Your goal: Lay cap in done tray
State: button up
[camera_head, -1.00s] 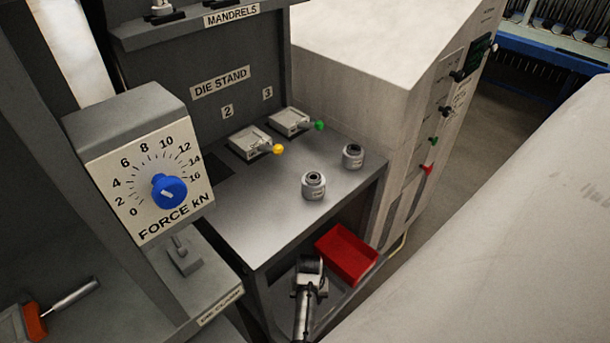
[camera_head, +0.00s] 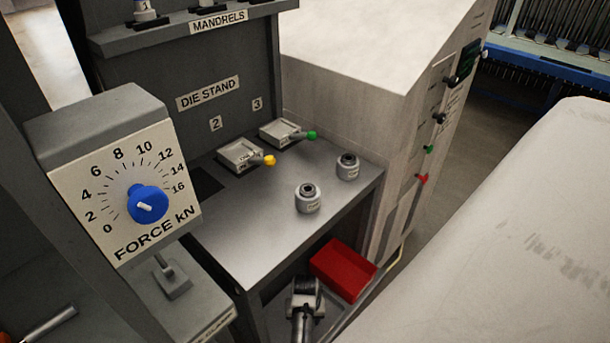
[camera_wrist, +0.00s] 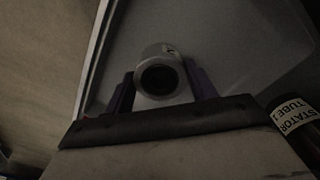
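In the wrist view, the cap (camera_wrist: 160,75) is a short grey cylinder with a dark round hole facing the camera and a small pale label on its upper side. My gripper (camera_wrist: 161,88) has its dark purplish fingers on both sides of it, appearing shut on it. Behind the cap is a grey, shallow tray-like surface (camera_wrist: 235,45) with a pale raised edge at left. Whether the cap touches it cannot be told. In the head view, my arm shows at the bottom centre, but its fingers and the cap cannot be made out.
A tube labelled "STATOR TUBE" (camera_wrist: 290,117) is at the wrist view's right. In the head view, two grey dies (camera_head: 308,198) (camera_head: 347,167) stand on the die stand (camera_head: 255,240). A red bin (camera_head: 343,270) sits below, right of my arm. A force dial (camera_head: 130,185) is at left.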

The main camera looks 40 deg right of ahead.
jog(key=shift+o, duration=1.4)
notch_tip(320, 180, up, 8)
jog(key=shift+f, duration=0.1)
